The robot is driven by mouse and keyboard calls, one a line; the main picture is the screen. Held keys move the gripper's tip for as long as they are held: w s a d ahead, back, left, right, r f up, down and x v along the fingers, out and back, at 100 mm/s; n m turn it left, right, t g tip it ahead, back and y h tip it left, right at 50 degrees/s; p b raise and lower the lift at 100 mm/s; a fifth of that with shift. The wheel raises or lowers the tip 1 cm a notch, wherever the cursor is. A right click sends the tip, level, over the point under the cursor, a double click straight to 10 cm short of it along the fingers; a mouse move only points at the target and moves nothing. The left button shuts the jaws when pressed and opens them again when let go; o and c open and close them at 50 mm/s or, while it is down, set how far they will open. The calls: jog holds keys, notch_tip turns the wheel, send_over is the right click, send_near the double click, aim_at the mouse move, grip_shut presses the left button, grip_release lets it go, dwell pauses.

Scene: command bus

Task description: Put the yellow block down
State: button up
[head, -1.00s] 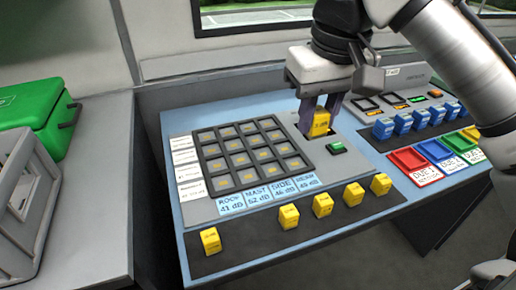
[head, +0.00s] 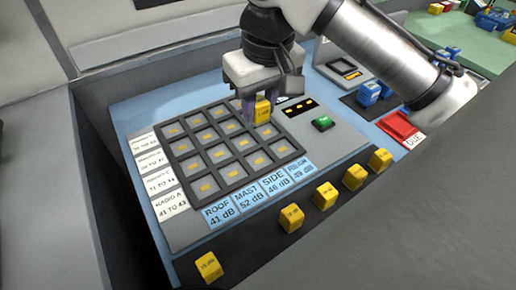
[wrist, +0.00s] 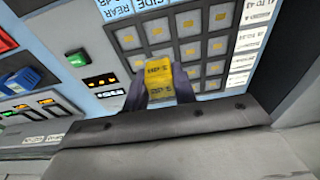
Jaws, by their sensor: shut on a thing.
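My gripper (head: 252,108) is shut on a yellow block (head: 262,110) at the back right corner of the grey grid panel (head: 215,150). The block also shows between the fingers in the wrist view (wrist: 159,82), with dark lettering on it. It appears to be above or at the grid's edge; I cannot tell whether it touches the panel. The grid has square cells with small yellow labels at the bottom. Blue labels ROOF, MAST, SIDE and REAR (head: 245,196) run along its front, and white row labels (head: 157,170) along its left.
Several loose yellow blocks (head: 326,194) stand on the dark front strip. A green button (head: 323,123) and a small display (head: 299,107) lie right of the grid.

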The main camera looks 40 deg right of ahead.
aim_at(258, 159)
notch_tip(258, 159, down, 11)
jog(key=shift+f+b, duration=0.15)
jog(key=shift+b, duration=0.4)
jog(key=shift+f, duration=0.1)
jog(key=o, duration=1)
jog(key=r, duration=0.4)
jog(key=s+r+p, duration=0.1)
jog(key=r, duration=0.7)
jog(key=shift+s+a+r, duration=0.1)
jog(key=shift+s, duration=0.25)
